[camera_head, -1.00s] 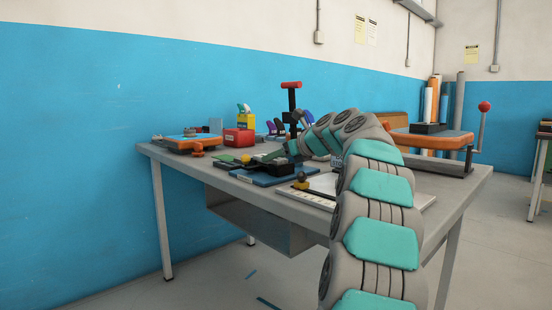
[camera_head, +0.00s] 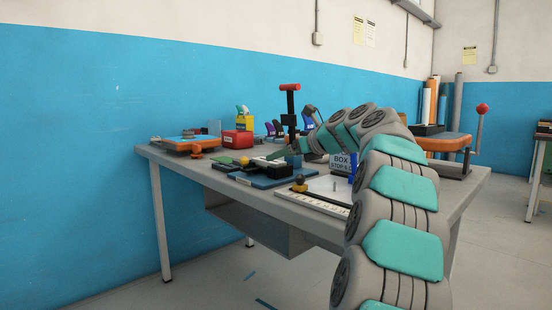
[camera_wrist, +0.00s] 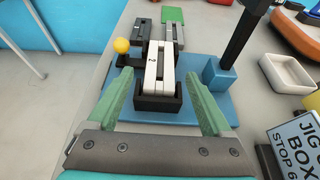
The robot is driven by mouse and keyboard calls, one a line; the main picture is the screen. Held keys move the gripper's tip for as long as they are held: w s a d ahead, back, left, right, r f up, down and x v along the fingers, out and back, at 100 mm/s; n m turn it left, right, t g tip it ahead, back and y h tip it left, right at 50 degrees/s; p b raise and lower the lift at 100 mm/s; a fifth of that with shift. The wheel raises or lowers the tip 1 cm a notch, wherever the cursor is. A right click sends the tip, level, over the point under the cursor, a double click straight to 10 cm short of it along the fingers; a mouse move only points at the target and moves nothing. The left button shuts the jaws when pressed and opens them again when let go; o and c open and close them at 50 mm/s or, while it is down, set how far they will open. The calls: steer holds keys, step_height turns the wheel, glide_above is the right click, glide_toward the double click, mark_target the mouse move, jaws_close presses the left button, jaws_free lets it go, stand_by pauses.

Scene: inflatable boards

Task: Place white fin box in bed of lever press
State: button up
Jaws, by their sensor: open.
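A white fin box (camera_wrist: 159,68) marked "2" lies lengthwise in the black bed (camera_wrist: 157,102) on the blue base (camera_wrist: 190,117) of the lever press. Its near end is within the bed's black walls; I cannot tell if it is fully seated. The press's dark post stands in a blue block (camera_wrist: 217,73), and its red handle (camera_head: 290,87) is up in the head view. My gripper (camera_wrist: 161,100) is open, with one green finger on each side of the bed and fin box, apart from both. In the head view the arm partly hides the press.
A yellow ball (camera_wrist: 122,46) sits left of the bed, and a green piece (camera_wrist: 173,15) lies beyond. At right are a white tray (camera_wrist: 288,71) and a jig box sign (camera_wrist: 297,145). A red box (camera_head: 237,139) stands farther back.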

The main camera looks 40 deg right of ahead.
steer(key=v, duration=0.7)
steer(key=shift+s+r+p, duration=0.15)
steer(key=shift+s+p, duration=0.1)
steer(key=shift+p, duration=0.05)
steer(key=w+a+f+n+g+y, duration=0.1)
steer(key=a+f+n, duration=0.2)
steer(key=a, duration=0.4)
steer(key=w+a+f+n+g+y, duration=0.1)
steer(key=w+a+f+n+g, duration=0.15)
steer(key=a, duration=0.45)
steer(key=s+a+f+n+g+y, duration=0.1)
steer(key=s+a+f+n+g, duration=0.2)
steer(key=s+a+f+n, duration=0.45)
steer(key=s+a+f+n+g, duration=0.2)
steer(key=a+f+n, duration=0.45)
steer(key=a, duration=0.65)
steer(key=s+a+f+n+g+h, duration=0.2)
steer(key=s+f+n, duration=0.6)
steer(key=s, duration=0.5)
steer(key=s+a+f+n+g+h, duration=0.2)
steer(key=s+f+n+g, duration=0.3)
steer(key=s+f, duration=0.6)
steer(key=s+a+n, duration=0.1)
steer(key=s+n, duration=0.1)
steer(key=shift+s+n, duration=0.35)
steer(key=shift+s, duration=0.05)
